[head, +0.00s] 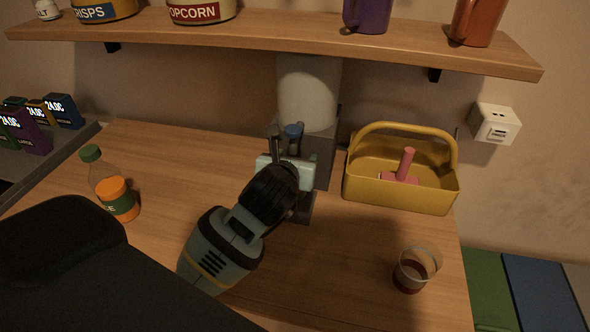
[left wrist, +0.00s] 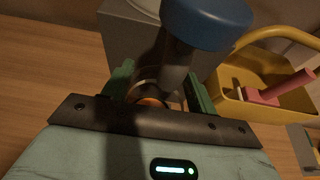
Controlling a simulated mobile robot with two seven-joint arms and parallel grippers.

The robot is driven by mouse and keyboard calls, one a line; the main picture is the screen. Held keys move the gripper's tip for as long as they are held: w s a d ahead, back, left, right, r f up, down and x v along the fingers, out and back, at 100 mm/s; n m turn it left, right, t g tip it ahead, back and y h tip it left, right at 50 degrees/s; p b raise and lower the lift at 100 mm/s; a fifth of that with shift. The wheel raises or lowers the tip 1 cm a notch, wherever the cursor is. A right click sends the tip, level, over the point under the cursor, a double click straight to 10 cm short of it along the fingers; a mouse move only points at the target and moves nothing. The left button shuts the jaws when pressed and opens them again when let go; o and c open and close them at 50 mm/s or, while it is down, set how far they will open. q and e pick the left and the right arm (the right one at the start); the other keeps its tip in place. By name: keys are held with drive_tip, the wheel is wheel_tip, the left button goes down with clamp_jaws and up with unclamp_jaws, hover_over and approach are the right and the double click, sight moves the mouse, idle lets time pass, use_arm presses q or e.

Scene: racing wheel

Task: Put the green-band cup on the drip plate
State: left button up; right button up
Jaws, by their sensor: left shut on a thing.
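My left gripper (head: 283,150) is at the front of the drink dispenser (head: 323,160), under its white tank. In the left wrist view its green fingers (left wrist: 160,92) are shut on a clear cup (left wrist: 150,99), with an orange patch low between them. I cannot see a green band; the gripper hides most of the cup. The blue-topped tap (left wrist: 207,22) is just above and beyond the fingers. The drip plate (head: 304,208) at the dispenser's foot is mostly hidden behind my gripper, so I cannot tell whether the cup touches it. My right gripper is not in view.
Another clear cup (head: 415,269) with a dark red-brown lower part stands at the front right. A yellow caddy (head: 400,190) with a pink-handled tool (head: 405,165) is right of the dispenser. An orange bottle (head: 115,192) stands left. A shelf (head: 270,38) overhangs. Table left of the dispenser is clear.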

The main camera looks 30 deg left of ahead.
use_arm(q)
drive_tip(key=shift+f, duration=1.65)
drive_tip(key=shift+f, duration=0.15)
drive_tip(key=o, duration=1.1)
drive_tip(key=shift+r, duration=0.25)
drive_tip(key=v, duration=1.2)
